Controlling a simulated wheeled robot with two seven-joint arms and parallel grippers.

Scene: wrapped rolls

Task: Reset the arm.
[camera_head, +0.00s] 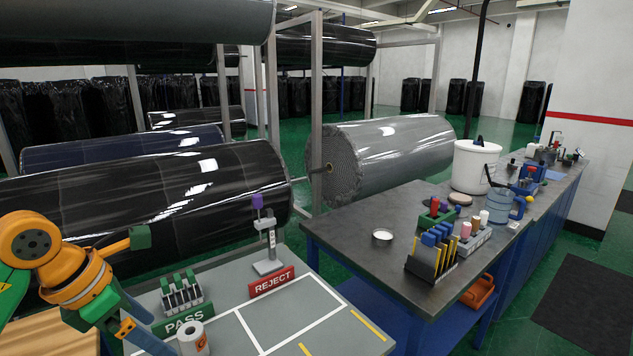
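My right arm and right gripper are not in view.
The grey table (290,318) has a PASS sign (184,321) with a slotted rack (181,292), a red REJECT sign (272,282) and an upright purple-topped tool (267,240). A cluttered dark workbench (345,230) stands right. Large wrapped rolls (150,195) lie behind.

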